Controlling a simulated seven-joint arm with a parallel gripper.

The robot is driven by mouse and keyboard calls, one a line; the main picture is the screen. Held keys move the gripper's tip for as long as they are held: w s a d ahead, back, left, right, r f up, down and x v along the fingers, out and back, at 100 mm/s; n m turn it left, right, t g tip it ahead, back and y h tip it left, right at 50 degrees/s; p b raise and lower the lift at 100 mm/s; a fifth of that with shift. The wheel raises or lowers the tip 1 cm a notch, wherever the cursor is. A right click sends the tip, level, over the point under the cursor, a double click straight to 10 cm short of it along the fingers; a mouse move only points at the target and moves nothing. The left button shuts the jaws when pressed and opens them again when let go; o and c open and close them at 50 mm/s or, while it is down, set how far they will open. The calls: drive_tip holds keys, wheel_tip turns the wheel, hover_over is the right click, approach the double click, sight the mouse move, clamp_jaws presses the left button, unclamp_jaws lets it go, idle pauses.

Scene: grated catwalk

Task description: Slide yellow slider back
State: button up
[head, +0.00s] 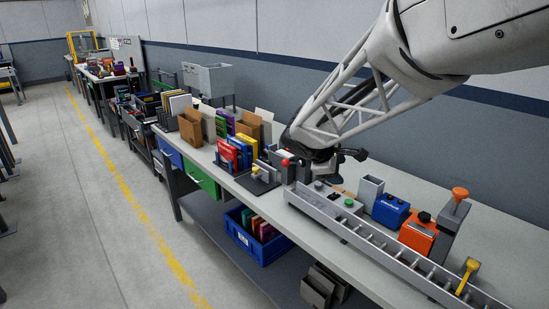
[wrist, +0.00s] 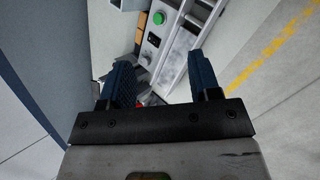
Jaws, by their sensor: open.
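The yellow slider (head: 467,275) is a yellow handle standing up at the near right end of a long grey rail (head: 385,243) on the workbench. It is not visible in the wrist view. My gripper (head: 322,172) is over the far left end of the rail, well away from the slider. In the wrist view my gripper (wrist: 158,62) shows two dark blue fingers spread apart with nothing held between them. Below them lies a grey control panel with a green button (wrist: 158,18), which also shows in the head view (head: 348,202).
A blue box (head: 391,210), an orange box (head: 418,233) and a grey stand with an orange knob (head: 459,194) are behind the rail. Colored binders (head: 232,152) stand to the left on the bench. The wall runs behind. The floor (head: 90,190) in front is clear.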

drive_tip(key=w+a+f+n+t, duration=0.25)
drive_tip(key=w+a+n, duration=0.35)
drive_tip(key=w, duration=0.5)
drive_tip(key=n+t+y, duration=0.2)
drive_tip(key=n+t, duration=0.3)
drive_tip(key=n, duration=0.6)
approach(254, 169)
drive_tip(key=shift+w+d+f, duration=0.1)
drive_tip(key=shift+w+f, duration=0.15)
drive_tip(key=shift+w, duration=0.45)
drive_tip(key=shift+w+d, duration=0.1)
drive_tip(key=shift+w, duration=0.1)
drive_tip(key=shift+x, duration=3.75)
drive_tip(key=shift+s+d+f, duration=0.1)
drive_tip(key=shift+d, duration=0.05)
